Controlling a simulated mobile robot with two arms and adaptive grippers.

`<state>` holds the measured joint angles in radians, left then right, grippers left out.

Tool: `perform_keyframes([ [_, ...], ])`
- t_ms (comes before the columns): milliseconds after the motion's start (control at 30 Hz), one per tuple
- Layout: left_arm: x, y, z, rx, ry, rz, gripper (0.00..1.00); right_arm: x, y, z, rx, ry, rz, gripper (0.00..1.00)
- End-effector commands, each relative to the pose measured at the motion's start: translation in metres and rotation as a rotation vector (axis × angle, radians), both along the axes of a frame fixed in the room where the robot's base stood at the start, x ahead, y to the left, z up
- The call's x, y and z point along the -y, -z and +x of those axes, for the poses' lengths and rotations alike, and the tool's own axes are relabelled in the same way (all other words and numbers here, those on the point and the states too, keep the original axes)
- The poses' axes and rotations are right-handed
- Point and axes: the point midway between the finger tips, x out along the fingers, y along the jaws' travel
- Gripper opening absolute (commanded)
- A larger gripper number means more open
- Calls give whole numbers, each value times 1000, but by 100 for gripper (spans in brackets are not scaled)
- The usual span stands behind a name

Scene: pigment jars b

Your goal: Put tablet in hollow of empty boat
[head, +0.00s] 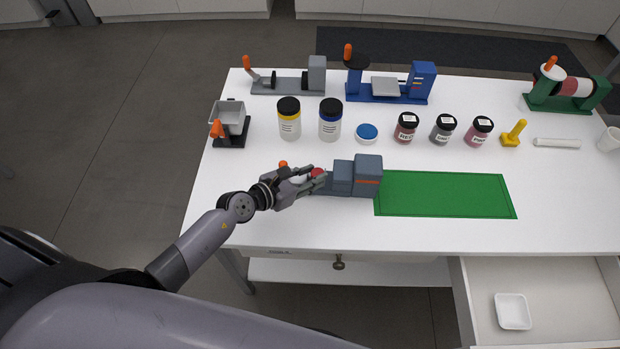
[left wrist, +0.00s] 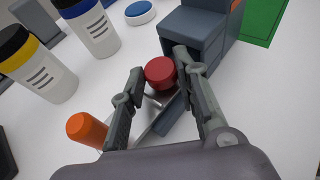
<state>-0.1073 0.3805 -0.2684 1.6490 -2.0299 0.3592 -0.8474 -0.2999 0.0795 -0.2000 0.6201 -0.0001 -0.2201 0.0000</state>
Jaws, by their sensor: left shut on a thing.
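A round red tablet (left wrist: 160,72) is between the fingertips of my left gripper (left wrist: 160,82) in the left wrist view. My left gripper is shut on it. In the head view the tablet (head: 317,173) is a small red spot at the tip of my left gripper (head: 312,180), at the left end of the blue-grey device (head: 367,175). I cannot tell whether the tablet still touches the device. A small white square boat (head: 513,311) lies in the open drawer at the lower right, and its hollow looks empty. My right gripper is not in view.
The open drawer (head: 575,290) is otherwise bare. A green mat (head: 445,195) lies clear right of the device. Behind stand two tall bottles (head: 289,124), a blue-lidded dish (head: 367,132) and several pigment jars (head: 405,128). An orange knob (left wrist: 87,130) is close to my left fingers.

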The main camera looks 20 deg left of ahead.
Motion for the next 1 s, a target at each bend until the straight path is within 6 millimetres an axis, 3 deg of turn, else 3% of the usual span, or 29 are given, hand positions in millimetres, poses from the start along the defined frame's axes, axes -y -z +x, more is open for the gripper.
perform_keyframes([
  [67,0,11,-6,-24,8,9,3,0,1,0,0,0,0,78],
  [100,0,12,-7,-25,9,10,30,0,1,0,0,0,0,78],
  [367,1,13,-8,-28,10,10,47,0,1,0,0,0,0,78],
  [833,0,11,-6,-25,7,7,48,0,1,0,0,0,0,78],
  [1000,0,18,-6,-23,5,5,48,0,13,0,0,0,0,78],
])
